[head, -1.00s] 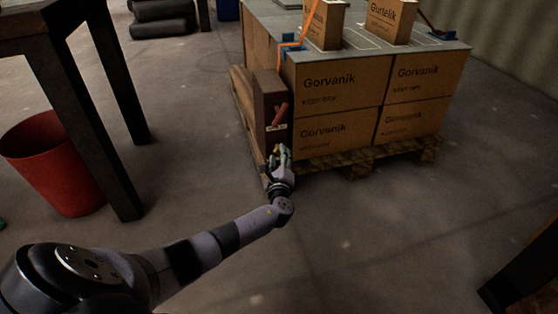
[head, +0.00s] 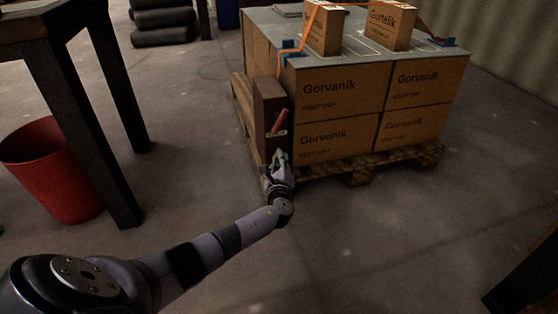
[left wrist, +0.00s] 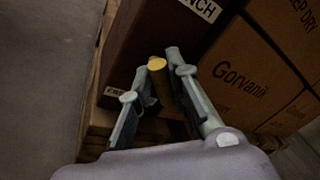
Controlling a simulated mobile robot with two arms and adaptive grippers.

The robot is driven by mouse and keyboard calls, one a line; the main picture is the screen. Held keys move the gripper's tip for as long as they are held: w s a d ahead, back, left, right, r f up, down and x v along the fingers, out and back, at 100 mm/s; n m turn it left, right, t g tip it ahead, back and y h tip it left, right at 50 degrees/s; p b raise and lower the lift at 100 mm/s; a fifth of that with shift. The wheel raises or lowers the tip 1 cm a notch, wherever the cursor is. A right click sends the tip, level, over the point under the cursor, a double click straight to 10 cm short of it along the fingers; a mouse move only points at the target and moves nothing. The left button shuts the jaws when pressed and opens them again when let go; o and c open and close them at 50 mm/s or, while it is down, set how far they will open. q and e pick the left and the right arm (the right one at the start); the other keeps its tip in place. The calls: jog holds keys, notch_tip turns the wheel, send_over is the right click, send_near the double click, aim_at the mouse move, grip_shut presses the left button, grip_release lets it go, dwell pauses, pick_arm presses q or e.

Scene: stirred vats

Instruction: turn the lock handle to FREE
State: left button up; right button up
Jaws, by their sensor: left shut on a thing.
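A narrow dark brown winch box (head: 266,100) stands against the left end of the carton stack. A red lever (head: 280,120) slants on its front, above a small pale label. My left gripper (head: 279,158) is at the lower front of this box, below the red lever. In the left wrist view the fingers of my left gripper (left wrist: 158,82) are closed around a yellow-ended handle (left wrist: 157,64). The winch box (left wrist: 150,35) shows behind it, with a label partly cut off, ending in "NCH". My right gripper is not in view.
Cartons (head: 340,85) marked Gorvanik sit on a wooden pallet (head: 360,170), with an orange strap (head: 281,62) over the stack. A red bin (head: 55,170) and a dark table (head: 70,80) are at left.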

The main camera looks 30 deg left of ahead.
pick_arm(q)
jog(key=shift+f, duration=0.1)
grip_shut()
